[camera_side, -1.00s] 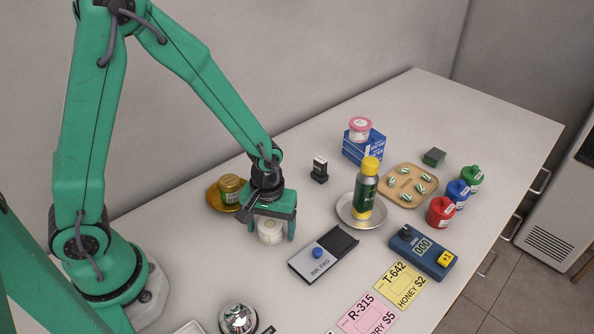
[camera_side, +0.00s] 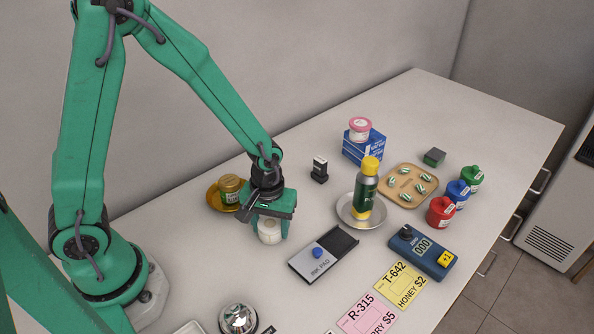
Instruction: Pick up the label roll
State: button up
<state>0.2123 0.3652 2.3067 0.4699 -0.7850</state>
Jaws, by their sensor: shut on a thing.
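The label roll (camera_side: 269,231) is a small white roll on the counter, left of the middle of the view. My gripper (camera_side: 270,228) is over it from above, with its green fingers shut on the roll's two sides. The top of the roll is partly hidden by the gripper. I see no clear gap between the roll and the counter.
An amber jar on a yellow dish (camera_side: 215,197) stands close behind my gripper to the left. An ink pad (camera_side: 312,264) lies to the right front. A green bottle (camera_side: 366,188) stands on a metal dish (camera_side: 346,219). A bell (camera_side: 238,319) is at the front.

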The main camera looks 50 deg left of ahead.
aim_at(271, 223)
jog(key=shift+r, duration=1.15)
jog(key=shift+d+r, duration=0.1)
jog(key=shift+r, duration=0.85)
jog(key=s+d+r, duration=0.6)
jog(key=s+d, duration=0.2)
jog(key=shift+d+r, duration=0.2)
jog(key=shift+r, duration=0.15)
